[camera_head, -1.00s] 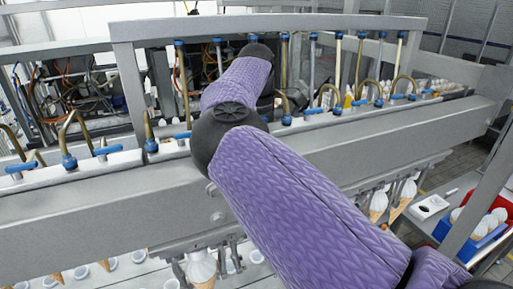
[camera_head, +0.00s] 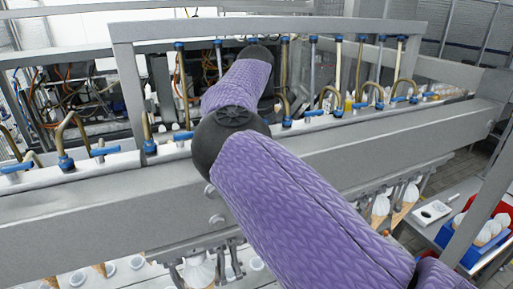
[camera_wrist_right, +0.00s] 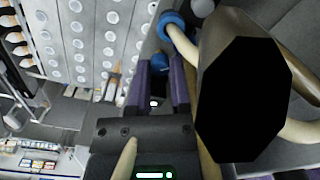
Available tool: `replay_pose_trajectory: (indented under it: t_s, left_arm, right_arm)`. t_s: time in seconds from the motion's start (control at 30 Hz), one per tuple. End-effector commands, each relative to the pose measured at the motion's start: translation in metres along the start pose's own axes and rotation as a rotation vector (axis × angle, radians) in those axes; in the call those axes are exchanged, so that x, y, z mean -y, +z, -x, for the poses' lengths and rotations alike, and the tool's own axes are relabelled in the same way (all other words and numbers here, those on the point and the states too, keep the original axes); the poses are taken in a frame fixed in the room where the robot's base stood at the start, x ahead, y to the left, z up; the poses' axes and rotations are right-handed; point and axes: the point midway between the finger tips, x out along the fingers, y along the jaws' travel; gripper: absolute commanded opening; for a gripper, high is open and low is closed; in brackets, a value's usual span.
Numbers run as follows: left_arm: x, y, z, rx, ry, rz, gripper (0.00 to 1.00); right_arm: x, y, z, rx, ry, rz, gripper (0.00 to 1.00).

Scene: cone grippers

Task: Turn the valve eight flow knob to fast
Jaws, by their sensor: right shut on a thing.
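My right arm (camera_head: 300,200) crosses the head view from the lower right up to the pipe rail, and its gripper is hidden there behind the forearm. In the right wrist view my right gripper (camera_wrist_right: 160,82) has its two fingers close together on a small bluish piece between their tips, seemingly a flow knob, mostly hidden. Blue flow knobs line the grey rail in the head view, such as the left knob (camera_head: 105,151) and the knob beside it (camera_head: 183,135). Valve numbers cannot be read. My left gripper is not in view.
Brass curved pipes (camera_head: 320,97) and upright tubes stand close along the rail (camera_head: 100,205). In the wrist view a thick pipe with a black end (camera_wrist_right: 245,100) is right beside the gripper. Cones (camera_head: 381,206) hang below the rail. A blue tray (camera_head: 452,240) stands at the right.

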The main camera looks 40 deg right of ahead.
Motion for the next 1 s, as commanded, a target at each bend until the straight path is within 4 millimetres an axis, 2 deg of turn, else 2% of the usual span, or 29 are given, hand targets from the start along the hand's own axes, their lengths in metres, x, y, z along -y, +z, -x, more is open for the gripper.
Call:
replay_pose_trajectory:
  t_s: [0.13,0.17,0.3,0.57,0.67,0.77,0.87,1.0]
  left_arm:
    - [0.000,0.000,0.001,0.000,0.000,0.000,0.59]
    - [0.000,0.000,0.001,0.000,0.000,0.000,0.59]
    - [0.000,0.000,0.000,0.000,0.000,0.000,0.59]
    - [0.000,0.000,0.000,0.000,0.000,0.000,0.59]
    - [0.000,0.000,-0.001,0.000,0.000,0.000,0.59]
    - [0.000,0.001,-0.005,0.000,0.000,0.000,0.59]
    - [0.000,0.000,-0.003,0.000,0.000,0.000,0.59]
    - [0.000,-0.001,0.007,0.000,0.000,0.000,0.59]
  right_arm:
    - [0.000,0.001,0.003,0.006,0.005,-0.001,0.00]
    - [0.000,0.001,0.003,0.006,0.005,-0.001,0.30]
    - [0.000,0.001,0.002,0.004,0.003,-0.001,0.60]
    - [0.000,0.000,0.001,0.002,0.002,-0.001,0.61]
    - [0.000,0.000,0.006,0.001,0.004,-0.001,0.61]
    - [-0.001,0.001,0.023,0.003,0.005,0.001,0.61]
    - [0.000,0.001,0.047,0.004,0.005,0.002,0.61]
    - [0.000,0.001,0.081,0.003,0.004,0.001,0.61]
